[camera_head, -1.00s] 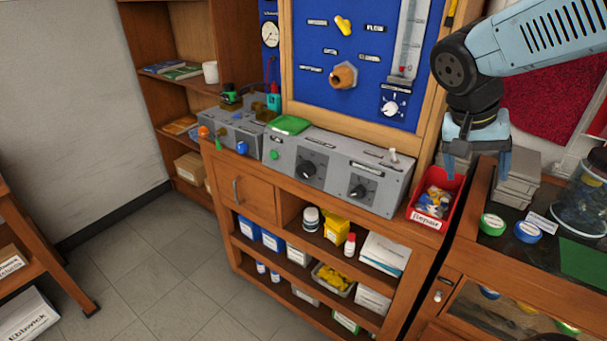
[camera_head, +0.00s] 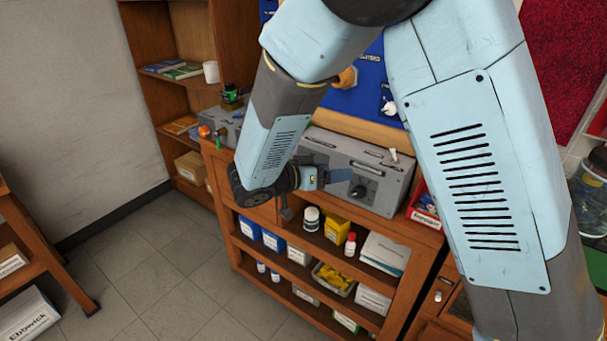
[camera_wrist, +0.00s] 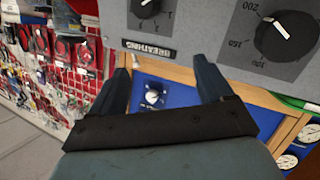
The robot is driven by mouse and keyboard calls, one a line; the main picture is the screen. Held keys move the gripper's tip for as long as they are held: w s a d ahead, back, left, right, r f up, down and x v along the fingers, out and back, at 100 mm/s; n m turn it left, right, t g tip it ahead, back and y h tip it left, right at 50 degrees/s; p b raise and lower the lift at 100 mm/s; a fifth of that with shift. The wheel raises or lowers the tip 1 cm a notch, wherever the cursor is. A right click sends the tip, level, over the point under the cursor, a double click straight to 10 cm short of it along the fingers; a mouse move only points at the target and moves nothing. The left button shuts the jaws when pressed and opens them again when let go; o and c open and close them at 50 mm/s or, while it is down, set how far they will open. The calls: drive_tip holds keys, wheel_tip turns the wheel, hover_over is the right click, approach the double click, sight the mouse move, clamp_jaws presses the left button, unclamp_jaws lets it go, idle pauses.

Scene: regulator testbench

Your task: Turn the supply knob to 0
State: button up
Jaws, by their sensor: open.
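The supply label is not readable, so I cannot tell which dial it names. A small pale knob on the blue panel (camera_wrist: 153,97) shows between my fingers in the wrist view, farther back; its edge shows in the head view (camera_head: 388,107). The grey console (camera_head: 385,165) has a black knob (camera_head: 360,192) labelled Breathing, also at the top of the wrist view (camera_wrist: 145,8). A larger black knob (camera_wrist: 285,35), marked 100 to 200, is hidden by my arm in the head view. My gripper (camera_head: 342,180) is open and empty at the console front, left of the Breathing knob.
Shelves below hold a white jar (camera_head: 311,217), a red-capped bottle (camera_head: 350,244) and boxes. A red bin (camera_head: 424,207) stands right of the console. A pegboard of packets (camera_wrist: 60,60) fills the left of the wrist view. Open floor (camera_head: 170,260) lies at front left.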

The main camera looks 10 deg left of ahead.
drive_tip(key=s+a+f+n+t+y, duration=0.1)
drive_tip(key=s+a+f+t+y, duration=0.2)
drive_tip(key=a, duration=0.4)
drive_tip(key=s+a+f+t+y, duration=0.1)
drive_tip(key=s+a+f+t, duration=0.1)
drive_tip(key=a+f+t, duration=0.3)
drive_tip(key=w+d, duration=0.1)
drive_tip(key=w, duration=0.3)
drive_tip(key=w+d+g, duration=0.1)
drive_tip(key=w, duration=0.3)
drive_tip(key=w+d+g, duration=0.1)
drive_tip(key=w, duration=0.3)
drive_tip(key=shift+w+d+r, duration=0.3)
drive_tip(key=shift+w+r, duration=0.05)
drive_tip(key=shift+w, duration=0.05)
drive_tip(key=c, duration=0.9)
drive_tip(key=shift+d, duration=0.1)
drive_tip(key=shift+c, duration=0.3)
drive_tip(key=shift+n, duration=0.3)
